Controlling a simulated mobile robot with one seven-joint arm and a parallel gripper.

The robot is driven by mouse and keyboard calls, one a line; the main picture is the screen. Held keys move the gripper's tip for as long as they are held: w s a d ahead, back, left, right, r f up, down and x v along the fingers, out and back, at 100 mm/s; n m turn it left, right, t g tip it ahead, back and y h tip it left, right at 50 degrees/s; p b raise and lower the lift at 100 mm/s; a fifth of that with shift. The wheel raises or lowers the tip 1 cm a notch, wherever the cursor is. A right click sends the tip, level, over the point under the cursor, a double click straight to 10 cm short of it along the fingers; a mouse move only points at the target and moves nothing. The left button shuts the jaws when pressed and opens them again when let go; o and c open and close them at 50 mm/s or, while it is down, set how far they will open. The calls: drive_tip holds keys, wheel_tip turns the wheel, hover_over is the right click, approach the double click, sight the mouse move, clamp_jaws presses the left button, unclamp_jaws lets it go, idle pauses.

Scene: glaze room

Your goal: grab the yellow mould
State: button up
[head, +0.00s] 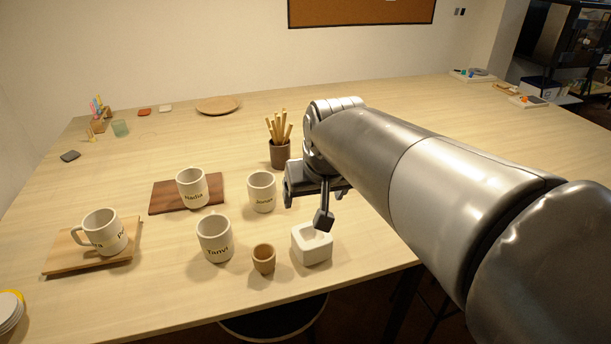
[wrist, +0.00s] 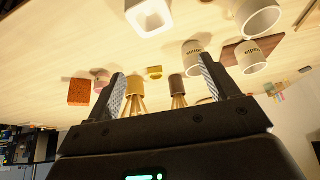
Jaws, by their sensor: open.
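A small yellow round piece (wrist: 154,73), which looks like the yellow mould, stands on the table in the wrist view. It lies beyond my fingertips, between them in the picture, and apart from them. I cannot make it out in the head view, where my arm covers part of the table. My gripper (wrist: 162,82) is open with nothing between its fingers. In the head view my gripper (head: 306,205) is above the table, right of the mugs and close above the white square block.
The white square block (head: 312,250) and a small brown cup (head: 264,261) stand near the table's front edge. Several labelled mugs (head: 215,240) stand to the left. A brush pot (head: 280,155) stands behind my gripper. An orange-brown block (wrist: 79,92) shows in the wrist view.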

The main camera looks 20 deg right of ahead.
drive_tip(key=w+d+f, duration=0.1)
drive_tip(key=w+d, duration=0.1)
drive_tip(key=w, duration=0.6)
drive_tip(key=w+d+f, duration=0.1)
drive_tip(key=w+d, duration=0.1)
drive_tip(key=w, duration=0.5)
drive_tip(key=shift+m+g+h, duration=0.4)
drive_tip(key=shift+m+g, duration=0.1)
drive_tip(key=shift+m, duration=0.4)
drive_tip(key=w+d+f, duration=0.1)
drive_tip(key=w+f, duration=0.3)
drive_tip(key=w, duration=0.1)
drive_tip(key=w+d+f, duration=0.2)
drive_tip(key=w+f, duration=0.2)
drive_tip(key=w, duration=0.2)
drive_tip(key=w+d+f, duration=0.2)
drive_tip(key=w+f, duration=0.3)
drive_tip(key=w, duration=0.1)
drive_tip(key=shift+w+d, duration=0.1)
drive_tip(key=shift+d, duration=0.15)
drive_tip(key=x, duration=0.5)
drive_tip(key=shift+a+f, duration=0.15)
drive_tip(key=shift+f, duration=0.1)
drive_tip(key=c, duration=1)
drive_tip(key=shift+c, duration=0.4)
drive_tip(key=shift+r, duration=0.1)
